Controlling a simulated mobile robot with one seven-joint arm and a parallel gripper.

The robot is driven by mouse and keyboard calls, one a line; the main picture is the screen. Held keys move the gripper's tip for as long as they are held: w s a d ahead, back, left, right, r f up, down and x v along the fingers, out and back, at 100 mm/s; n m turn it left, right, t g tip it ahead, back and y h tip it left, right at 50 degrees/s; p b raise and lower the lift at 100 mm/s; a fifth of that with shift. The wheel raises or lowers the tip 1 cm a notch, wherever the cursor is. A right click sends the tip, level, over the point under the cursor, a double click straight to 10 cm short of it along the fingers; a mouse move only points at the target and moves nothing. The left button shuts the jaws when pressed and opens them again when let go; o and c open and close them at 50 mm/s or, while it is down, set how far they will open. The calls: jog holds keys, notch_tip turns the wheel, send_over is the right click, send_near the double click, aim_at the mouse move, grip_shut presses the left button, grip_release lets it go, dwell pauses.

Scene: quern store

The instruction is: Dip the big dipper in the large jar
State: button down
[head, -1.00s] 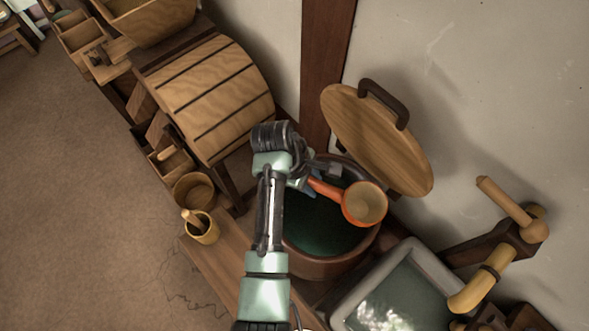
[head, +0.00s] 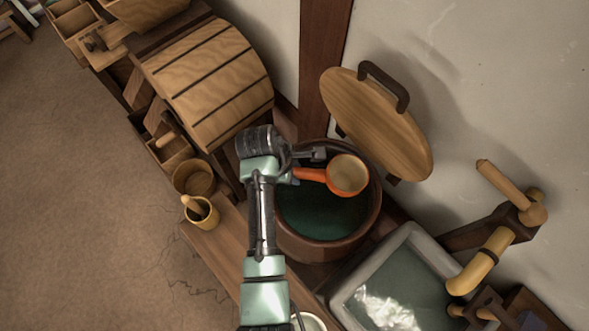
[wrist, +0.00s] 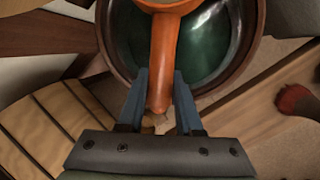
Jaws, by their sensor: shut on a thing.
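The big dipper is an orange ladle (head: 346,175) with a pale, empty-looking bowl. It is over the large jar (head: 314,250), a round brown vessel with dark green inside. My gripper (head: 298,174) is shut on the dipper's handle and holds it above the jar's opening. In the wrist view the orange handle (wrist: 163,60) runs between the two blue fingers (wrist: 160,92), with the jar's rim (wrist: 253,45) around it. The bowl is mostly cut off at the top of that view.
A round wooden lid (head: 378,125) with a dark handle leans at the wall behind the jar. A grey basin (head: 412,240) stands to the right, with a yellow spout (head: 485,262) by it. A small yellow cup (head: 201,212) and a wooden tub (head: 193,178) stand to the left.

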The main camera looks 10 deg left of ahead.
notch_tip(320, 180, down, 14)
jog(key=b, duration=1.3)
jog(key=shift+f, duration=0.25)
dwell(1.1)
jog(key=shift+f, duration=0.25)
dwell(4.5)
